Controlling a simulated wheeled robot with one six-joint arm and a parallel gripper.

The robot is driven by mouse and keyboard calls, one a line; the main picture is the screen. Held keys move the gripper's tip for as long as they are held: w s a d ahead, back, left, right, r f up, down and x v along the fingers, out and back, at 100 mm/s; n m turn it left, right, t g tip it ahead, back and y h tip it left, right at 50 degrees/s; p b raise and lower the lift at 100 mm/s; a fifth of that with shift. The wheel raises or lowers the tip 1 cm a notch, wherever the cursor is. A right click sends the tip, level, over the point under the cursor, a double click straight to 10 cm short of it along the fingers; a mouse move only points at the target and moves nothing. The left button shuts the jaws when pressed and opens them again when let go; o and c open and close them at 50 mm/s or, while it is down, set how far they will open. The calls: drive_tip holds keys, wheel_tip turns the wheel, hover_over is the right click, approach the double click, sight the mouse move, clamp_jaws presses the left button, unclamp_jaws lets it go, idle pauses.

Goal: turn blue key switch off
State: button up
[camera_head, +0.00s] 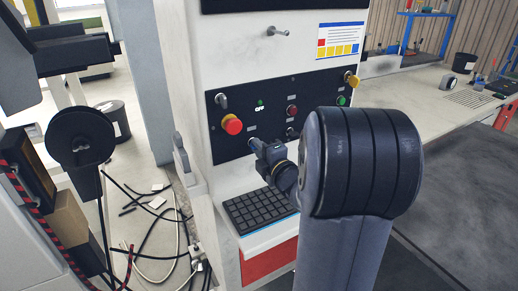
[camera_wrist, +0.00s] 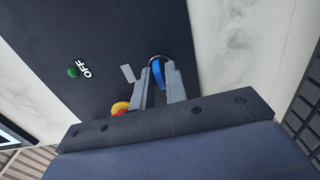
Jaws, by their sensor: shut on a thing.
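The blue key switch (camera_wrist: 158,73) sits on the black control panel (camera_head: 228,101). In the wrist view its blue key stands between my two gripper fingers. My gripper (camera_wrist: 160,82) is shut on the key at the panel face. In the head view my gripper (camera_head: 256,145) reaches the lower part of the panel, and it and my arm cover most of the switch.
A red button on a yellow base (camera_head: 233,125) is left of my gripper, with a black-and-silver switch (camera_head: 221,100) above it. A smaller red button (camera_head: 292,110) and a green one (camera_head: 341,100) are to the right. A keyboard (camera_head: 258,210) lies below. Cables cover the floor at left.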

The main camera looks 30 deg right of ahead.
drive_tip(key=shift+m, duration=0.4)
clamp_jaws()
drive_tip(key=shift+f+m+p, duration=0.1)
drive_tip(key=shift+m+p, duration=0.65)
drive_tip(key=shift+m, duration=7.85)
drive_tip(key=o, duration=0.6)
unclamp_jaws()
drive_tip(key=shift+s, duration=0.1)
drive_tip(key=s, duration=1)
drive_tip(key=shift+s+d, duration=0.15)
drive_tip(key=shift+s, duration=0.2)
